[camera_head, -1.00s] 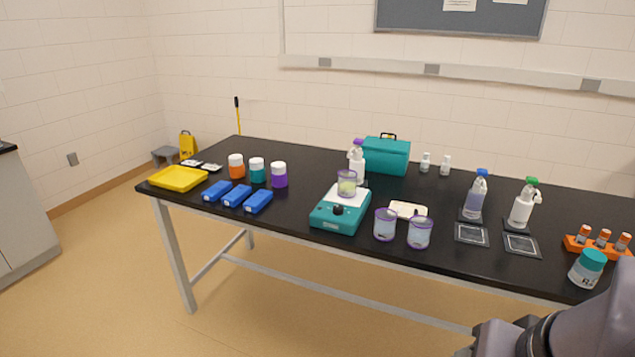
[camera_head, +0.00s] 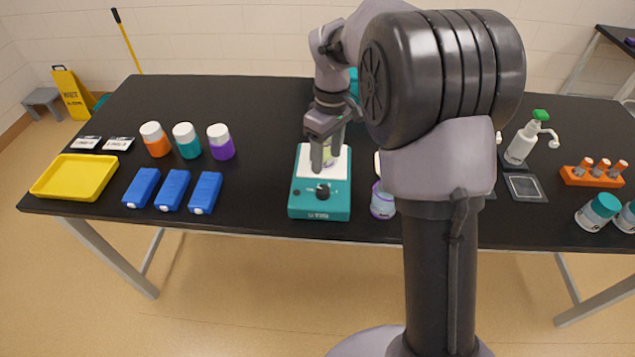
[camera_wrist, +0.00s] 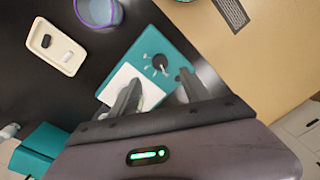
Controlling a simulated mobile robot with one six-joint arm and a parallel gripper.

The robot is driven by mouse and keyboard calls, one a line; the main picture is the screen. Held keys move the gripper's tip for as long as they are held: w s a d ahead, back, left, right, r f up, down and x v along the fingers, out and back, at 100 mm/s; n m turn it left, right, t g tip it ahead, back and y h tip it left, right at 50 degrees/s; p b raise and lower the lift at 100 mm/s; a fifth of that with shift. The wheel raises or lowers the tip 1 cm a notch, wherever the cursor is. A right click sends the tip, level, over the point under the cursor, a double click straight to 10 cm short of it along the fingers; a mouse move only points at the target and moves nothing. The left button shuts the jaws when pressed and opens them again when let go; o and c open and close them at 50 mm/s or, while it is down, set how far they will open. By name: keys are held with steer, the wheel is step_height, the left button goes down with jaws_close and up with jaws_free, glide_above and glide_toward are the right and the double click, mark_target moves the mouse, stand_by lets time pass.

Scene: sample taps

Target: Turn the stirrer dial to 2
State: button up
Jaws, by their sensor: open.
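The teal stirrer (camera_head: 320,211) with a white top plate stands near the table's front edge. Its black dial (camera_head: 322,191) is on the front part, and it also shows in the wrist view (camera_wrist: 159,62) with white marks around it. I cannot read which number it points to. My gripper (camera_head: 325,167) is open and points down above the stirrer, behind the dial in the head view. In the wrist view, the gripper's fingers (camera_wrist: 162,83) are apart with the dial just beyond their tips, and nothing is held. A beaker on the plate is mostly hidden by the gripper.
A purple-rimmed beaker (camera_head: 382,203) stands just right of the stirrer, partly behind my arm. Blue boxes (camera_head: 174,190) and a yellow tray (camera_head: 75,178) lie to the left. A cream dish (camera_wrist: 57,47) is near the stirrer. Table between boxes and stirrer is clear.

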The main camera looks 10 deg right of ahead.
mark_target(323, 189)
steer(key=f+b, duration=0.1)
steer(key=f, duration=0.2)
steer(key=f+b, duration=0.1)
steer(key=f, duration=0.3)
steer(key=f+b, duration=0.1)
steer(key=f, duration=0.2)
steer(key=shift+a+f+b, duration=0.35)
steer(key=shift+f+b, duration=0.05)
jaws_close()
